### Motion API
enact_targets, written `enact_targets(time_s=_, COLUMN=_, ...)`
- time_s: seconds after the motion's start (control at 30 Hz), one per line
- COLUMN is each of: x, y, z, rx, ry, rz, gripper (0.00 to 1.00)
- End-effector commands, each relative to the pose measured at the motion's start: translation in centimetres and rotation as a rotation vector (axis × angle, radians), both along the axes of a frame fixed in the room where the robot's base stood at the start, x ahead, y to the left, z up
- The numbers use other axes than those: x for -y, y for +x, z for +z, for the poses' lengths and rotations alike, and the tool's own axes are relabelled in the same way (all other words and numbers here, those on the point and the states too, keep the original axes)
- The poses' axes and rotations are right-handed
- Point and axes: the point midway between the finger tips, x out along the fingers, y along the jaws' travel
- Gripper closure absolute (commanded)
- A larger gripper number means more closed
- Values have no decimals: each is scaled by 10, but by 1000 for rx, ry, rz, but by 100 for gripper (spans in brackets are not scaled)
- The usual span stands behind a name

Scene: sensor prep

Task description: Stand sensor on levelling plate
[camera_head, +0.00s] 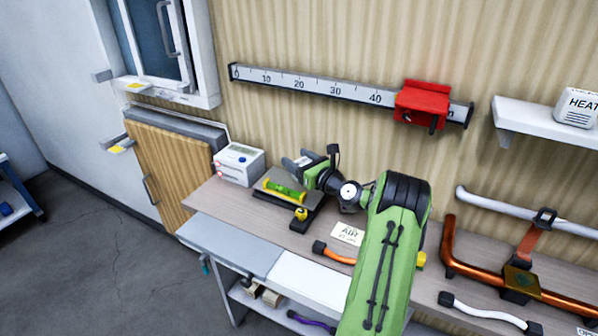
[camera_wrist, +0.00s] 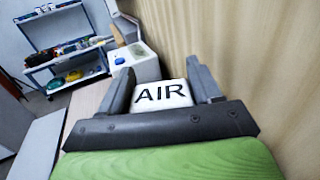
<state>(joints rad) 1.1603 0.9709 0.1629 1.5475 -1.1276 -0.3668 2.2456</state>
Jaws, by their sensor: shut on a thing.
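A white block marked AIR, the sensor (camera_wrist: 161,96), sits between the two fingers of my gripper (camera_wrist: 163,82) in the wrist view. The fingers are shut on its sides and its lettered face is toward the wrist camera. In the head view my gripper (camera_head: 303,161) is at the back of the table, just beyond the dark levelling plate (camera_head: 270,199); the sensor is hard to make out there. The plate carries a yellow-green bubble level and a small yellow knob. I cannot tell whether the sensor touches anything below it.
A white box device (camera_head: 238,165) stands close left of my gripper. An AIR card (camera_head: 347,233) and an orange-handled item (camera_head: 333,253) lie on the table (camera_head: 222,198). A ruler rail (camera_head: 330,86) with a red slider is on the wall behind. A HEAT block (camera_head: 577,107) is on a shelf.

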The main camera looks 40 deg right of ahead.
Motion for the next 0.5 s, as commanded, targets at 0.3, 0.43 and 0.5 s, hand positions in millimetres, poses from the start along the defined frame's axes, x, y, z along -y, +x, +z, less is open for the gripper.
enact_targets(time_s=0.3, x=4, y=1, z=-32, rx=0, ry=1, rz=0, gripper=68)
enact_targets(time_s=0.43, x=4, y=1, z=-33, rx=-1, ry=1, rz=0, gripper=32)
enact_targets(time_s=0.5, x=4, y=1, z=-32, rx=-1, ry=1, rz=0, gripper=21)
